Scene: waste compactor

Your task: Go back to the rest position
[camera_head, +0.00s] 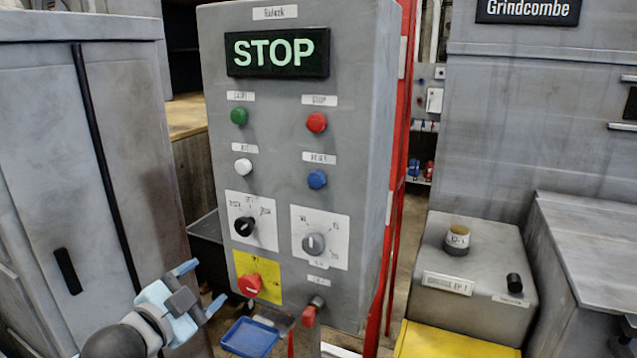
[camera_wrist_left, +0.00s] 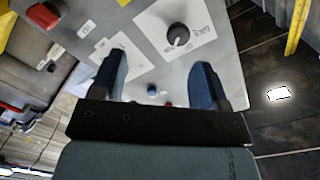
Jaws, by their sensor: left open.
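My left gripper (camera_head: 200,287) is open and empty, in front of the lower left of the grey control panel (camera_head: 355,150). Its two blue fingers (camera_wrist_left: 158,78) are apart in the left wrist view, with the panel face beyond them. The panel carries a lit STOP display (camera_head: 277,52), a green button (camera_head: 239,117), a red button (camera_head: 316,122), a white button (camera_head: 242,165) and a blue button (camera_head: 317,180).
Below the knobs are a red emergency button (camera_head: 250,285) on a yellow plate and a red-handled switch (camera_head: 309,312). A grey cabinet (camera_head: 120,130) stands left. A blue tray (camera_head: 249,338) lies below the panel. A grey box (camera_head: 480,265) with a beacon stands right.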

